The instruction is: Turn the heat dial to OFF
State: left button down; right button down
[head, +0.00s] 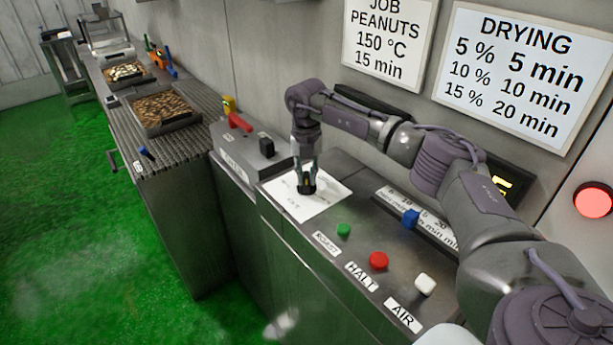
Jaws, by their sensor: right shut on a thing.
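The marks on the plate are too small to read. My left gripper is not in the head view.
Right of the dial stand a green button (343,230), a red button (379,260), a white button (425,284) and a blue slider knob (410,218). Left is a grey box with a red lever (240,122). Trays of nuts (190,121) stand farther left.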

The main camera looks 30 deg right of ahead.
jog(key=n+b, duration=0.1)
jog(key=n, duration=0.5)
jog(key=shift+n, duration=0.3)
jog(key=n, duration=0.6)
jog(key=shift+b, duration=0.3)
jog(key=n, duration=0.6)
jog(key=shift+n, duration=0.4)
jog(key=n+b, duration=0.1)
jog(key=n, duration=0.5)
jog(key=shift+n, duration=0.3)
